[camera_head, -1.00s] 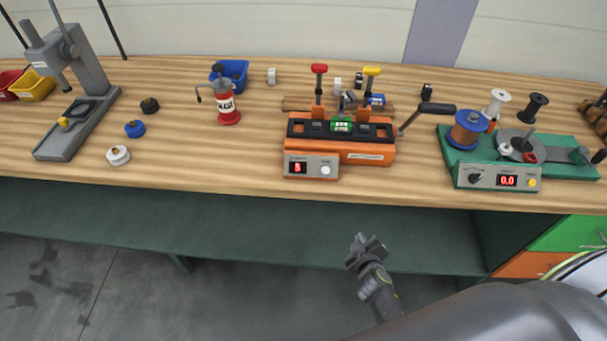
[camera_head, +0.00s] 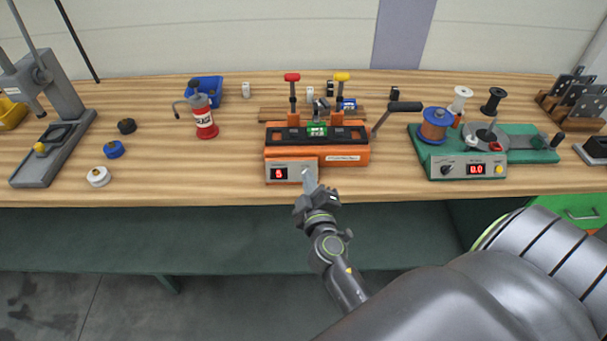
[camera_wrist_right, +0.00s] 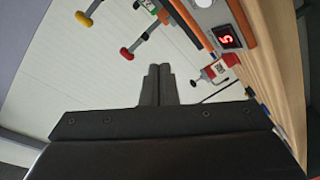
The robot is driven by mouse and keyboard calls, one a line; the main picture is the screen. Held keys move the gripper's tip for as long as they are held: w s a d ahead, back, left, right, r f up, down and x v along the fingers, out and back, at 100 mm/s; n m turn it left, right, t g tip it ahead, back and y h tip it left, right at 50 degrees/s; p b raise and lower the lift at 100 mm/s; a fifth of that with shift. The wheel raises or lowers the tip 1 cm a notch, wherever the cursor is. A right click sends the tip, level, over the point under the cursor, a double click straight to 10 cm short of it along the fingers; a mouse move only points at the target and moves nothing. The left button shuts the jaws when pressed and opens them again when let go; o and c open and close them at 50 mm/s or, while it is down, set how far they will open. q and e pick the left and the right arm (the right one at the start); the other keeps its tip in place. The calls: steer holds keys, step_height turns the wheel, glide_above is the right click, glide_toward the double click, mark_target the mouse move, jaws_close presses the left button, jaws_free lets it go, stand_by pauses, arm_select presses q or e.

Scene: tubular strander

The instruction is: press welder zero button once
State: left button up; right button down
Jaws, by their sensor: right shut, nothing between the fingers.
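The orange welder (camera_head: 345,155) stands at the front of the wooden bench, with a grey panel and a red display (camera_head: 279,173) that reads 5. My right gripper (camera_head: 308,176) is shut and empty, and its fingers are in front of the panel just right of the display. They hide the white button in the head view. In the right wrist view the white button (camera_wrist_right: 203,3) is at the top edge beside the red display (camera_wrist_right: 228,37). The shut fingers (camera_wrist_right: 158,70) point away below it, and I see no contact with the button. My left gripper is not in view.
A green winder (camera_head: 545,155) with its own display and yellow button stands to the right. A red bottle (camera_head: 204,122) and a grey press (camera_head: 60,150) are to the left. A black-handled lever (camera_head: 404,107) sticks out at the welder's right.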

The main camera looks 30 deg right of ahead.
steer(key=w+d+f+b, duration=0.1)
steer(key=f, duration=0.1)
steer(key=w+d+f+b, duration=0.1)
steer(key=w+f+b, duration=0.2)
steer(key=shift+w+d+f+b, duration=0.25)
steer(key=shift+d+f+b, duration=0.1)
steer(key=shift+d+f, duration=0.05)
steer(key=shift+w+d+f+b, duration=0.25)
steer(key=shift+w+f+b, duration=0.05)
steer(key=shift+w+b, duration=0.1)
stand_by(1.7)
steer(key=shift+w+d+f+b, duration=0.15)
steer(key=shift+w+f+b, duration=0.1)
steer(key=shift+b, duration=0.15)
steer(key=shift+w+d+f+b, duration=0.1)
steer(key=shift+w+f+b, duration=0.15)
steer(key=shift+b, duration=0.2)
stand_by(0.5)
steer(key=shift+s, duration=0.1)
stand_by(0.3)
steer(key=shift+s+a+r+p, duration=0.25)
steer(key=shift+s+r+p, duration=0.2)
steer(key=shift+r, duration=0.1)
